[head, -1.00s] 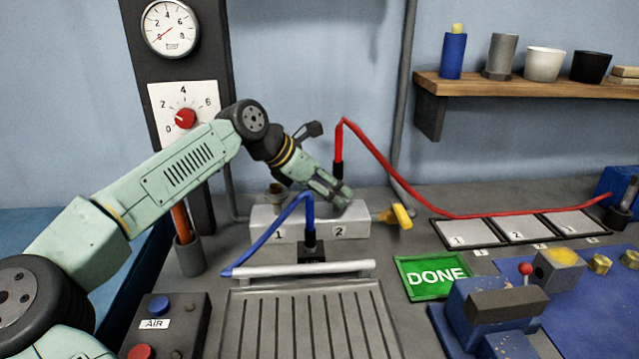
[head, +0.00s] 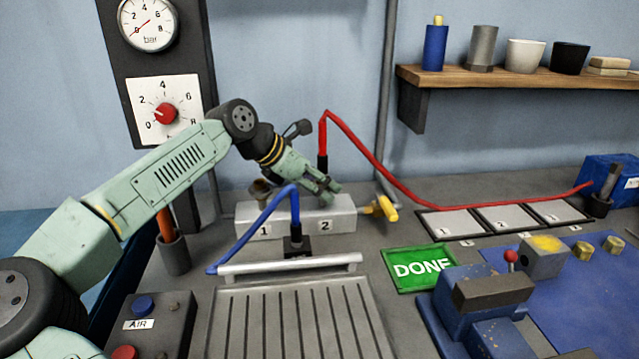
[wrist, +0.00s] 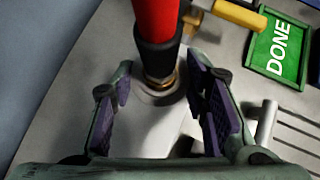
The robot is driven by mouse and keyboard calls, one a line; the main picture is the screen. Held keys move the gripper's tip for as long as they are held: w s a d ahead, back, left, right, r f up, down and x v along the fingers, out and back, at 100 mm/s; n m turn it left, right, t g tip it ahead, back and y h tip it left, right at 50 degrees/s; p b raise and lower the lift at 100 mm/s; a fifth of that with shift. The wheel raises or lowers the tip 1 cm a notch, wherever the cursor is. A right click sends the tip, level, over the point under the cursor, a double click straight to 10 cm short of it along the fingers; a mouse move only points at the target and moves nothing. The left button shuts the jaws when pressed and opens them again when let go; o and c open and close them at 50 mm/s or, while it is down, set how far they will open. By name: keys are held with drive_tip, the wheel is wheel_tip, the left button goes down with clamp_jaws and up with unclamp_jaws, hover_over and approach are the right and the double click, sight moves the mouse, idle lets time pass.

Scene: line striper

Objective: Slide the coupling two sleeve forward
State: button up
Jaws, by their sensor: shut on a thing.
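Coupling two stands at the block (head: 345,219) near label 2, with a red hose (head: 322,128) rising from it. Its black sleeve (head: 322,163) shows above my gripper (head: 327,188), which reaches in from the left over the block. In the wrist view the dark sleeve (wrist: 158,52) sits below the red hose (wrist: 156,18), between my fingertips, with a brass collar (wrist: 163,82) under it. My gripper (wrist: 160,72) is shut on the sleeve, though the finger contact is hard to make out. In the head view the fingers hide the coupling's lower part.
A yellow-handled valve (head: 386,208) is at the block's right end. A slatted tray (head: 292,325), the green DONE plate (head: 418,268) and numbered pads (head: 450,225) lie around.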

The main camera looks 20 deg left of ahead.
drive_tip(key=c, duration=0.5)
drive_tip(key=shift+r, duration=0.4)
drive_tip(key=o, duration=1.3)
drive_tip(key=shift+p+v, duration=1.15)
drive_tip(key=shift+v, duration=2.85)
